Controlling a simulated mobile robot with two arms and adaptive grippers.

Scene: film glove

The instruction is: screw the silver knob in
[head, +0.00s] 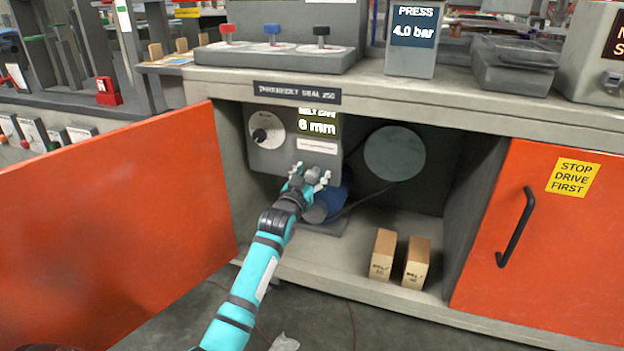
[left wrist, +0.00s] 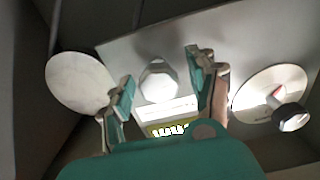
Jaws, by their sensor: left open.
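The silver knob (left wrist: 158,80) is a faceted metal knob on the grey panel of the belt unit. In the left wrist view it shows between the two fingers of my left gripper (left wrist: 161,76), with a gap on either side. In the head view my left gripper (head: 311,177) is open inside the cabinet, in front of the lower part of the panel (head: 270,160). There the gripper largely hides the knob. The panel's display (head: 317,122) reads "6 mm". My right gripper is not in view.
A dial with a black knob (head: 261,135) sits at the panel's left. A blue rounded body (head: 333,200) and a round grey disc (head: 395,153) are nearby. Two small boxes (head: 382,255) stand on the cabinet floor. The left orange door (head: 120,215) is open; the right one (head: 550,240) is shut.

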